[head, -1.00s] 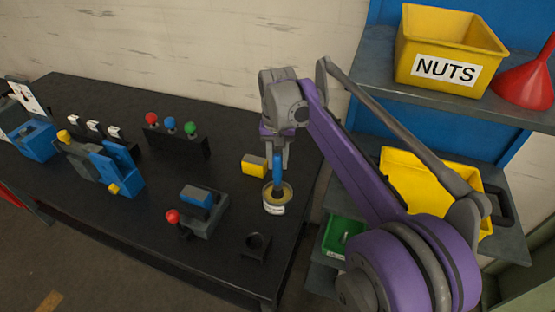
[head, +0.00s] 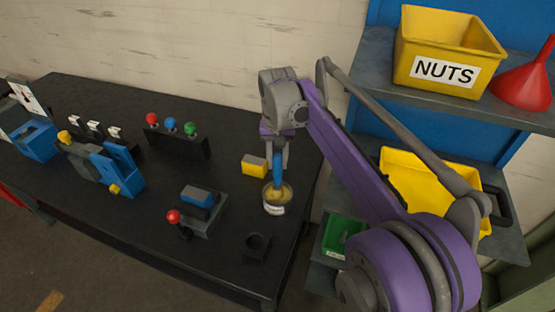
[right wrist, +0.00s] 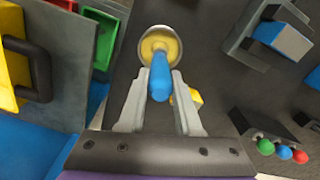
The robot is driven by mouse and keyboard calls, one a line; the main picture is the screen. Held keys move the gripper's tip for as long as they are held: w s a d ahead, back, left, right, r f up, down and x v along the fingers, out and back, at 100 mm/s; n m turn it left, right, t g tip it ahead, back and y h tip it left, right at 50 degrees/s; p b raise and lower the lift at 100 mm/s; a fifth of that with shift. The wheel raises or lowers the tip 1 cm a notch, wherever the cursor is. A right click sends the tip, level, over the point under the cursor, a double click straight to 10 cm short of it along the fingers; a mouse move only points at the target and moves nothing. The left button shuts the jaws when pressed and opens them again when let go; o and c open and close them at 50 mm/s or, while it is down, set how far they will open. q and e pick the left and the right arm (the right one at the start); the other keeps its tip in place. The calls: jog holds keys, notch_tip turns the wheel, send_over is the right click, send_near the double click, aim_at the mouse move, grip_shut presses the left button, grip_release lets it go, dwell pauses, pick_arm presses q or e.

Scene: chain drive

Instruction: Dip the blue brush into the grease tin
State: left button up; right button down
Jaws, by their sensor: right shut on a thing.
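My right gripper (head: 276,145) points down over the table and is shut on the blue brush (head: 277,168). The brush is upright, with its lower end inside the rim of the round grease tin (head: 274,209). The tin has a pale label and yellow grease. In the right wrist view, the blue brush handle (right wrist: 160,80) lies between the fingers (right wrist: 159,92), in front of the tin (right wrist: 147,37). The bristles are hidden, so I cannot tell how deep they are. My left gripper is not in view.
A yellow and grey block (head: 253,165) stands just behind the tin. A black ring-shaped holder (head: 256,247) is in front, near the table edge. A grey and blue fixture (head: 203,210) and a red knob (head: 173,216) are to the left. Shelves with yellow bins (head: 440,85) stand right.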

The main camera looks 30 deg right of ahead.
jog(key=shift+w+r+p, duration=0.1)
jog(key=shift+r+p, duration=1.65)
jog(key=shift+r, duration=1.6)
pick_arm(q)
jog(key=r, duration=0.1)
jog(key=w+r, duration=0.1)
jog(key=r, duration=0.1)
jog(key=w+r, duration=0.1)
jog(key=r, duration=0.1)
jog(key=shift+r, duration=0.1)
pick_arm(e)
jog(key=shift+f, duration=0.1)
